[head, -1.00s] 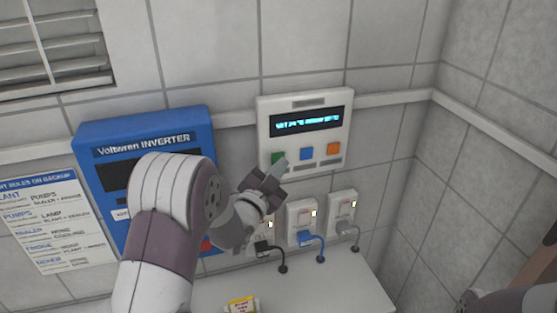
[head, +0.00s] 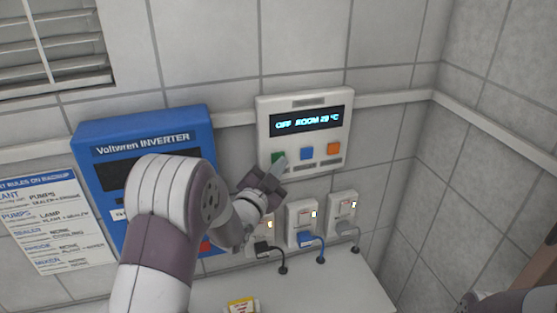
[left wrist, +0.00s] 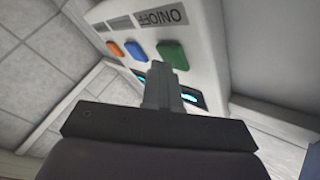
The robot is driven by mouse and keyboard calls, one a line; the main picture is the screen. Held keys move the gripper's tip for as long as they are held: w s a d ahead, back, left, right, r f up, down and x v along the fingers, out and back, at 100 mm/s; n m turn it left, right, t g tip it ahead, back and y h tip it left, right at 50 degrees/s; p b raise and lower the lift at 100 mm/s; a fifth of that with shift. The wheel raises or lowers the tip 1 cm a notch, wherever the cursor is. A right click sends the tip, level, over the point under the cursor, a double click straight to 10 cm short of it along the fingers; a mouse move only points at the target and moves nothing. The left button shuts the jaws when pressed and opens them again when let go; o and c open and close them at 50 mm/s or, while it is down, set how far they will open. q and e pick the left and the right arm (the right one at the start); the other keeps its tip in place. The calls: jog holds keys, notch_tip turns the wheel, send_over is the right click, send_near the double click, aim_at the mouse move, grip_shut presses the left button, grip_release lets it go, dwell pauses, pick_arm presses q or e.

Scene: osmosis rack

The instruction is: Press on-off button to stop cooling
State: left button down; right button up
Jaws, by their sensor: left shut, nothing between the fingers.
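The white control panel (head: 270,115) hangs on the tiled wall, with a lit display (head: 307,121) that reads "OFF ROOM" and a temperature of about 29 °C. Below the display are a green button (head: 277,157), a blue button (head: 306,153) and an orange button (head: 334,149). In the left wrist view the green button (left wrist: 173,54) sits beside the ON/OFF label (left wrist: 161,17). My left gripper (head: 279,166) is shut and empty, its tips at the green button and partly covering it in the head view. I cannot tell whether they touch it. My right gripper is not visible.
A blue inverter box (head: 140,128) is left of the panel, behind my left arm. Below the panel are sockets (head: 301,222) with plugs and cables. A white surface (head: 320,285) holds a small yellow item (head: 241,305). A side wall stands at right.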

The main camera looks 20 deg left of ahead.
pick_arm(q)
jog(key=shift+s+d, duration=0.35)
jog(key=shift+s, duration=0.2)
jog(key=shift+s+d+b, duration=0.5)
jog(key=shift+s+d, duration=0.2)
jog(key=shift+s, duration=0.35)
jog(key=shift+s+d+b, duration=0.45)
jog(key=shift+s+d, duration=0.25)
jog(key=shift+s, duration=0.3)
